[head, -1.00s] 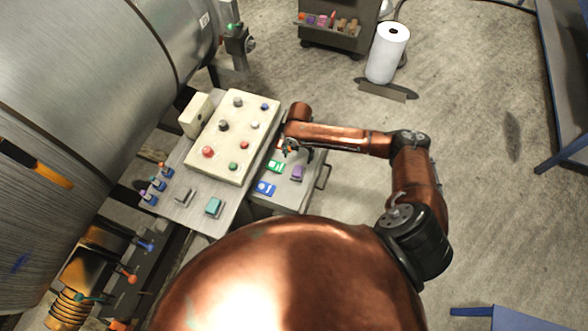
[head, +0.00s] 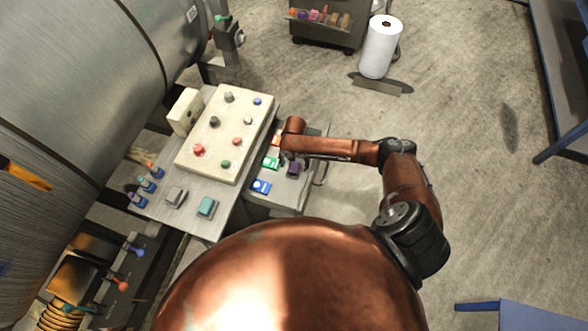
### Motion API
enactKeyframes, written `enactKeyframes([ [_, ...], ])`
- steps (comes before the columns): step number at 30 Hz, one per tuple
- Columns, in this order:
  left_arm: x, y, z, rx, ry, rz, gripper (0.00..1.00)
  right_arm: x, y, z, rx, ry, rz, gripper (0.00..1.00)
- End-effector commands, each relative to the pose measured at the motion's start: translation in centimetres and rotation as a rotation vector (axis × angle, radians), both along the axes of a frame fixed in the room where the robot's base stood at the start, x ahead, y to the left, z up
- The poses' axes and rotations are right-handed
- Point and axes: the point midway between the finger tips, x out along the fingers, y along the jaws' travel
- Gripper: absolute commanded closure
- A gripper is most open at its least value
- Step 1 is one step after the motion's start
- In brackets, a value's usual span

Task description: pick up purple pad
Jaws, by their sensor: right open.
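The purple pad (head: 293,169) is a small dark purple block on the grey side tray (head: 262,201), to the right of the green and blue cards. My right arm reaches in from the right over the tray. My right gripper (head: 288,158) points down close above the purple pad and is open. Its fingers are small and partly hidden under the wrist, so I cannot tell whether they touch the pad. My left gripper is not in the head view.
A green card (head: 271,163), a blue card (head: 261,186) and an orange card (head: 277,140) lie beside the pad. A cream button panel (head: 225,135) stands to the left. A white roll (head: 380,48) stands on the floor at the back. The floor on the right is mostly clear.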

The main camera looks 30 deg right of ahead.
Motion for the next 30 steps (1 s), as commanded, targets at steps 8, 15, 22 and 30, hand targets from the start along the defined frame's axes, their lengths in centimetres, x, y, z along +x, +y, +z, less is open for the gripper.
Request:
enactKeyframes([
  [8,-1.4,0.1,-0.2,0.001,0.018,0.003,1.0,0.0,0.0,-2.1,0.0,-0.001,0.002,0.38],
  [15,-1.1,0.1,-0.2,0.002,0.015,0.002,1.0,0.0,0.0,-2.0,-0.001,-0.001,0.001,0.44],
  [22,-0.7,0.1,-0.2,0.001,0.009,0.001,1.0,0.0,0.0,-2.0,-0.001,-0.001,0.001,0.6],
  [30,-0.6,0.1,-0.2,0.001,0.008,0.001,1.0,0.0,0.0,-2.0,-0.001,-0.001,0.001,0.78],
])
